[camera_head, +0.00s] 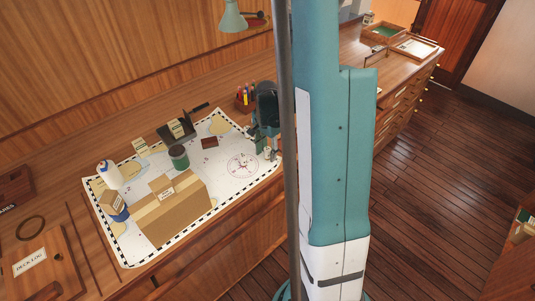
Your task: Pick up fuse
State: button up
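My gripper (267,146) is low over the right edge of the chart (228,181), near the compass rose. It is small and dark here, so I cannot tell whether its fingers are open or shut. A small pale object (268,154) shows right at its fingertips. It may be the fuse, but it is too small to be sure. I cannot tell whether the gripper touches it. No other thing in view is clearly a fuse.
On the chart are a cardboard box (172,208), a dark green jar (179,157), a white bottle (109,174), a small labelled box (114,206) and a dark red block (210,142). A pen holder (245,97) stands behind. Clear chart lies left of my gripper.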

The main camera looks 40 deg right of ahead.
aim_at(267, 149)
jog(key=shift+c, duration=0.5)
jog(key=c, duration=0.9)
jog(key=shift+r, duration=0.15)
jog(key=shift+r, duration=4.85)
